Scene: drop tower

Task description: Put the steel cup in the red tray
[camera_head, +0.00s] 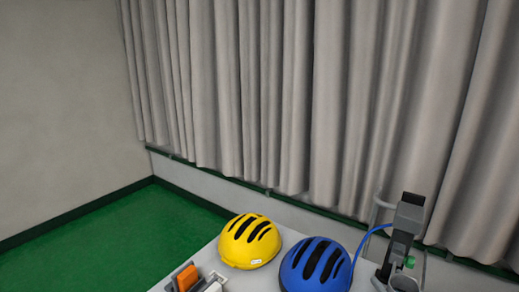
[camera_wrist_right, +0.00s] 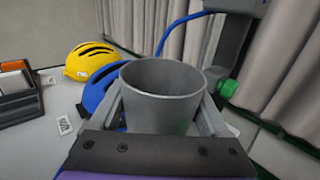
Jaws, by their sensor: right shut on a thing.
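The steel cup (camera_wrist_right: 162,90) is a grey, open-topped cup in the right wrist view, upright with its rim facing up. My right gripper (camera_wrist_right: 160,108) is shut on it, with one finger on each side. The cup hides part of the blue helmet behind it. In the head view a small grey round rim shows at the bottom edge, below the dark stand; I cannot tell for sure that it is the cup. The red tray does not show in either view. My left gripper is not in view.
A dark upright stand (camera_head: 402,232) with a green knob and blue cord is close behind the cup on its right. A blue helmet (camera_head: 315,268), a yellow helmet (camera_head: 249,241) and an organiser with orange and white items (camera_wrist_right: 18,95) are on the light table. Curtains hang behind.

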